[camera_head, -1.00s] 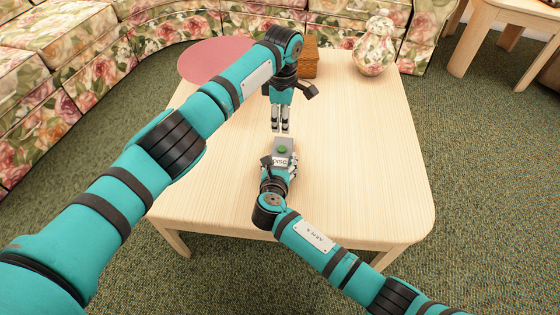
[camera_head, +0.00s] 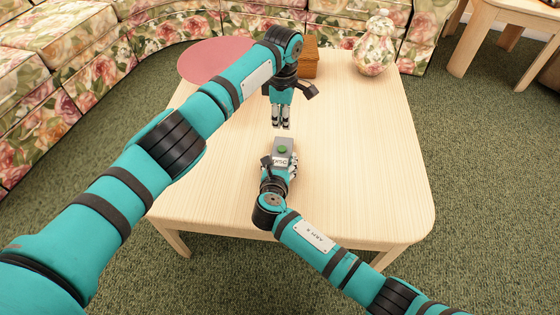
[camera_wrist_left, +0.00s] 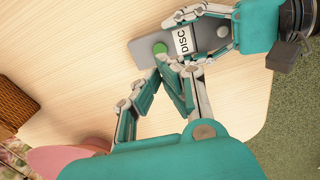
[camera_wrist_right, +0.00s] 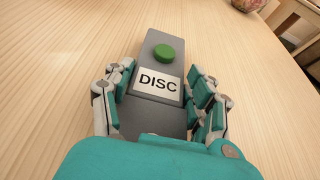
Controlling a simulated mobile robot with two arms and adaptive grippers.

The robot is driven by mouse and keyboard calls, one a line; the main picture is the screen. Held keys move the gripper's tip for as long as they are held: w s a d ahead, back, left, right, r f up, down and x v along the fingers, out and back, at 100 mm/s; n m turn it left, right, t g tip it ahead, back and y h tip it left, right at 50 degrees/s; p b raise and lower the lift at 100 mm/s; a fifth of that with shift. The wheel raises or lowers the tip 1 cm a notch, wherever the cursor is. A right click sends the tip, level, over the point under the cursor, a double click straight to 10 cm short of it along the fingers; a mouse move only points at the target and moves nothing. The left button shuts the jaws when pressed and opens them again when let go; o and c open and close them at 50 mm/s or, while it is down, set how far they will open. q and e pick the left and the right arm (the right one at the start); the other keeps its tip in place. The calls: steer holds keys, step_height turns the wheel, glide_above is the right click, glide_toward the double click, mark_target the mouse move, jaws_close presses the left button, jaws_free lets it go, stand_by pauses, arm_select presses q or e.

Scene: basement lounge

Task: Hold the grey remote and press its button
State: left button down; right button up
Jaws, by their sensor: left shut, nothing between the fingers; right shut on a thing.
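The grey remote (camera_head: 283,141) has a round green button (camera_head: 283,149) and a white DISC label. My right gripper (camera_head: 280,166) is shut on the remote's sides, seen clearly in the right wrist view (camera_wrist_right: 161,75), with button and label uncovered. My left gripper (camera_head: 280,126) is shut and empty, pointing down just beyond the remote's far end in the head view. In the left wrist view its closed fingertips (camera_wrist_left: 172,62) appear beside the green button (camera_wrist_left: 159,47); I cannot tell whether they touch it.
A pale wooden table (camera_head: 370,170) lies below. A floral sofa curves behind. The table's right side is clear.

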stand_by(0.5)
arm_select(q)
steer(key=n+t+h, duration=0.3)
steer(key=t+h, duration=0.2)
steer(key=t, duration=0.1)
glide_toward(292, 145)
steer(key=shift+x, duration=2.15)
steer(key=shift+w+r+g, duration=0.1)
steer(key=shift+w+g, duration=0.1)
steer(key=shift+g, duration=0.1)
